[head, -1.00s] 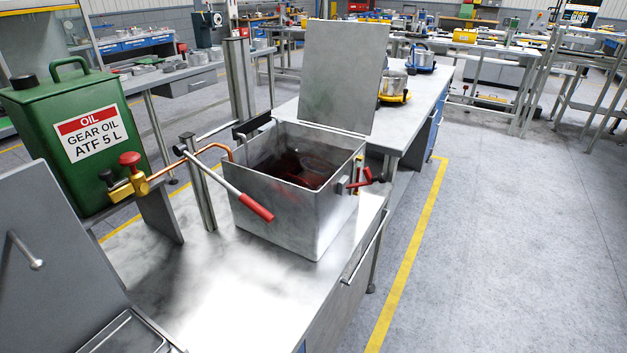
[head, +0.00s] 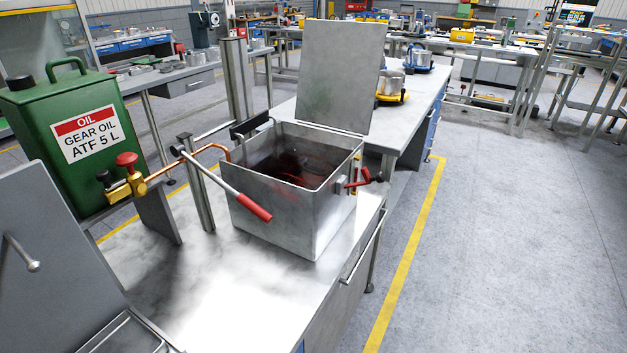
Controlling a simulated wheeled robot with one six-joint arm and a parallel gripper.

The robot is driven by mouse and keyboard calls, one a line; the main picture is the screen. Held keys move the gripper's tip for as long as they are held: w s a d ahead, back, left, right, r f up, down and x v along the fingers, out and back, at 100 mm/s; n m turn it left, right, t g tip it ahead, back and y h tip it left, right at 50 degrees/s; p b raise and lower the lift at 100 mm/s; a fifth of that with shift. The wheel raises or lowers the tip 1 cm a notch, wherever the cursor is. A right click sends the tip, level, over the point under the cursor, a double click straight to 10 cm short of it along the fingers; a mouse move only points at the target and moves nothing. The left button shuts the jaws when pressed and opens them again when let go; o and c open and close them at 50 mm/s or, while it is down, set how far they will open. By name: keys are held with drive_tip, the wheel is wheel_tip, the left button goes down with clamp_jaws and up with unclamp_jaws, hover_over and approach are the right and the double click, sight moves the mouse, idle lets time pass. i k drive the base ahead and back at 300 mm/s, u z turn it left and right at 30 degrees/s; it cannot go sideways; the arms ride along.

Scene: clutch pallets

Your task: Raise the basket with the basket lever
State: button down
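The basket lever (head: 214,175) is a long metal rod pivoted at a post beside the open metal tank (head: 272,208). It slants down to the right, and its red grip (head: 254,208) hangs in front of the tank's near wall. Inside the tank is a dark reddish interior (head: 290,168); the basket cannot be made out clearly there. A black bracket (head: 250,124) sits at the tank's back left rim, by an upright column (head: 237,80). My gripper is not in view.
The tank's lid (head: 340,75) stands open. A red-handled valve (head: 360,180) juts from the tank's right side. A green oil can (head: 65,135) and brass tap (head: 128,180) stand left. The workbench (head: 215,275) is bare in front; open floor (head: 490,260) lies right.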

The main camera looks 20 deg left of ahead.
sight(178, 150)
drive_tip(key=z, duration=0.6)
drive_tip(key=i, duration=1.75)
drive_tip(key=u, duration=2.85)
